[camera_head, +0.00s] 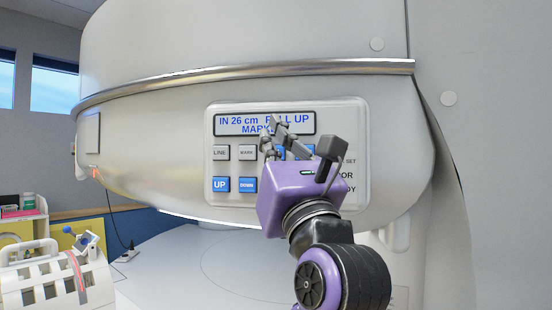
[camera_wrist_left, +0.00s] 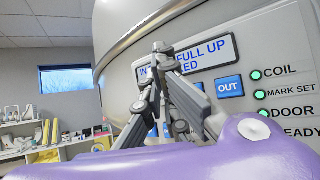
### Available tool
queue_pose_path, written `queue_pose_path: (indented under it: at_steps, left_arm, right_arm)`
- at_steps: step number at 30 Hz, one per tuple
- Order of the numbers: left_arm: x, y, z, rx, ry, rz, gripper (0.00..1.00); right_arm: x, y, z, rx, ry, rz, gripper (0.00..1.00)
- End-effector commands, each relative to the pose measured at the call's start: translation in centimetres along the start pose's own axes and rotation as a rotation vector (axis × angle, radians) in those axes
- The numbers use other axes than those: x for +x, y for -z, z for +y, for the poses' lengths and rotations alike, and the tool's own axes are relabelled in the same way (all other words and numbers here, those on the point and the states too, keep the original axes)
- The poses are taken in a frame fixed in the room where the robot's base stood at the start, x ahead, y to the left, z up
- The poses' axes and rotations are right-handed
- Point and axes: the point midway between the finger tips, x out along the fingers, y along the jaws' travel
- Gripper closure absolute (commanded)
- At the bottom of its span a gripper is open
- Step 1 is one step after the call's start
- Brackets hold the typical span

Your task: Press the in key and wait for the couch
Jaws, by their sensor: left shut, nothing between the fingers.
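The grey control panel (camera_head: 356,112) is on the front of the big magnet housing. Its display (camera_head: 228,125) reads "IN 26 cm", then "FULL UP" and "MARKED", partly covered by my fingers. My left gripper (camera_head: 274,128), on a purple wrist, is shut and empty in front of the panel. It also shows in the left wrist view (camera_wrist_left: 161,50), fingers together. The blue out key (camera_wrist_left: 229,86) is clear there. The in key is largely hidden behind my fingers. I cannot tell whether the fingertips touch the panel. My right gripper is out of view.
The line key (camera_head: 221,152), mark key (camera_head: 247,152), up key (camera_head: 220,184) and down key (camera_head: 247,185) are left of my gripper. Green lamps by COIL (camera_wrist_left: 257,75), MARK SET and DOOR are lit. A white slatted device (camera_head: 55,284) is at lower left.

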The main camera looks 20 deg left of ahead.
Motion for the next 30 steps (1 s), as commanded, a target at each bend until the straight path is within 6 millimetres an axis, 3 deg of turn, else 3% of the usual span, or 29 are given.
queue_pose_path:
  at_steps: [4, 12, 30]
  left_arm:
    - [1.4, 1.5, -1.1, 0.004, 0.0, 0.002, 1.0]
    - [3.2, 2.2, -2.3, -0.001, -0.001, -0.001, 1.0]
    - [3.4, 2.5, -2.5, -0.001, 0.0, -0.001, 1.0]
  right_arm:
    - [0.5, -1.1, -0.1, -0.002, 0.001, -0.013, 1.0]
    - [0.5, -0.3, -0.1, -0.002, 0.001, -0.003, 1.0]
    - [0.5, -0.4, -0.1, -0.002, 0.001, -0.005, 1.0]
